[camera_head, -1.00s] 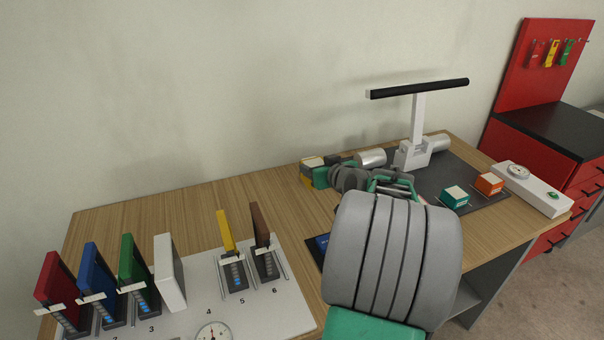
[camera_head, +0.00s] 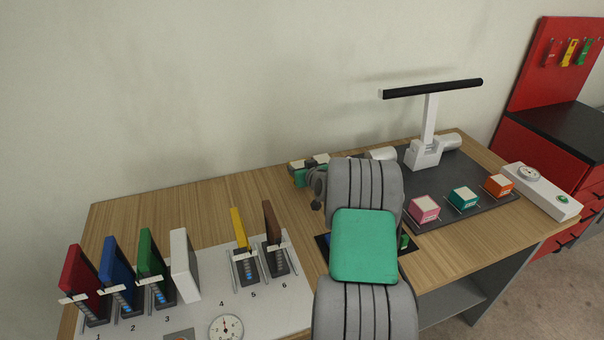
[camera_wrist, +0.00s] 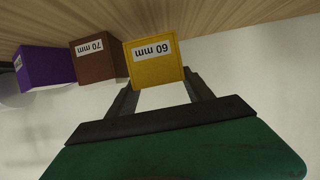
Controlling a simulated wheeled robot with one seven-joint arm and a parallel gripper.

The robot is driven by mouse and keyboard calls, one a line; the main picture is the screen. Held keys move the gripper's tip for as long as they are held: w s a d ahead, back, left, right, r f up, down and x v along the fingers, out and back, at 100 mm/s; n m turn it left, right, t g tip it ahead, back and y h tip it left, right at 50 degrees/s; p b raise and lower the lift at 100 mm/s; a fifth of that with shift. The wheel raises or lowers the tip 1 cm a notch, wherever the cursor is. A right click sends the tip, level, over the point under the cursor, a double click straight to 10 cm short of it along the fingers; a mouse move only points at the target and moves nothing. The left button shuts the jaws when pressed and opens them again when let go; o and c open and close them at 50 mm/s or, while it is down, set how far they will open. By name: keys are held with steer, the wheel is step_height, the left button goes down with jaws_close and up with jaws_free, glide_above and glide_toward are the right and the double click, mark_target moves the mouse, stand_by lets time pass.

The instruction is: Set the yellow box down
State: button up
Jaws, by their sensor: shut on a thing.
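The yellow box (camera_wrist: 156,65), labelled 60 mm, is held between the two dark fingertips of my gripper (camera_wrist: 160,80) in the wrist view. The label appears upside down there. The box's far edge meets the wood in the picture; I cannot tell whether it touches the tabletop. In the head view my green gripper body (camera_head: 300,179) shows at the back of the table, partly hidden by my arm. The yellow box cannot be made out clearly there.
A brown box (camera_wrist: 97,60), labelled 70 mm, is close beside the yellow one, with a purple box (camera_wrist: 45,67) beyond it. Pink (camera_head: 424,207), teal (camera_head: 463,197) and orange (camera_head: 498,185) boxes sit on the dark mat (camera_head: 445,172). The back-left wood (camera_head: 190,205) is clear.

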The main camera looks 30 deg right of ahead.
step_height(320, 180, down, 3)
steer(key=shift+r+p, duration=0.1)
steer(key=shift+p, duration=0.5)
steer(key=shift+f+b, duration=0.35)
steer(key=o, duration=1.5)
steer(key=shift+r, duration=0.1)
steer(key=shift+r, duration=0.15)
steer(key=b+v, duration=0.1)
steer(key=v, duration=1.1)
